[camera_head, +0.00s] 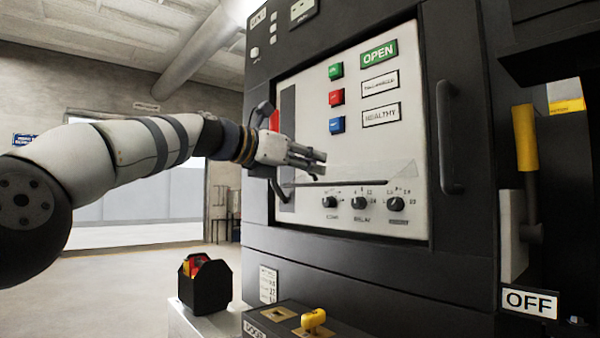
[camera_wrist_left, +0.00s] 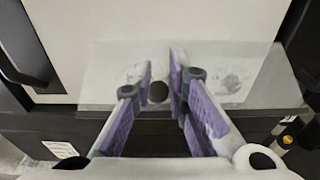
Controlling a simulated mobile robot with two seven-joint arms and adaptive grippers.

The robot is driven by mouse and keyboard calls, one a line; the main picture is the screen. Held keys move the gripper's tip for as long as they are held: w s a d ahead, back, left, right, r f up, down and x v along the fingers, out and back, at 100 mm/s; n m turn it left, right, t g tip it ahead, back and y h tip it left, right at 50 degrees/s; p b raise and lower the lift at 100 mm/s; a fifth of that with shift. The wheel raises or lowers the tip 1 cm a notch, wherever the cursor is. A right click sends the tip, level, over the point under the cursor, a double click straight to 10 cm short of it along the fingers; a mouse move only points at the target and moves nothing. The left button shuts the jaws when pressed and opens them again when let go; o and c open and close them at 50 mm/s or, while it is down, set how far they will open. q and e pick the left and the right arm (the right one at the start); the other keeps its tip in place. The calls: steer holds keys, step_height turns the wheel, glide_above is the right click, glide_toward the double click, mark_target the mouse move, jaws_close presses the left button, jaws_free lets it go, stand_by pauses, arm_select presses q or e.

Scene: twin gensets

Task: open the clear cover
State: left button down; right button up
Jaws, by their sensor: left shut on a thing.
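The clear cover (camera_head: 378,172) is a see-through sheet low on the white panel, by a row of dark rotary knobs. In the left wrist view the cover (camera_wrist_left: 268,88) is a pale, hazy rectangle in front of the panel. My left gripper (camera_head: 318,163) is at the cover's left part in the head view, shut on it. In the left wrist view the purple-padded fingers of my left gripper (camera_wrist_left: 161,72) stand either side of a round dark piece at the cover. The exact contact is hard to see. My right gripper is not in view.
The black cabinet (camera_head: 340,258) has a dark handle (camera_head: 447,140) at the panel's right. Green, red and blue buttons (camera_head: 336,97) sit above the cover. A black caddy (camera_head: 204,286) and a yellow switch (camera_head: 314,319) are below. Open floor lies at left.

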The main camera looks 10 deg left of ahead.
arm_select(q)
steer(key=c, duration=2.2)
jaws_free()
steer(key=shift+w+d+r, duration=0.1)
steer(key=shift+w+r, duration=0.05)
steer(key=shift+w, duration=0.05)
steer(key=o, duration=0.5)
steer(key=shift+w+f, duration=0.15)
steer(key=shift+f, duration=0.1)
steer(key=shift+o, duration=1.1)
steer(key=shift+s, duration=0.2)
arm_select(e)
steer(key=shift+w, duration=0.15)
arm_select(q)
steer(key=v, duration=1.2)
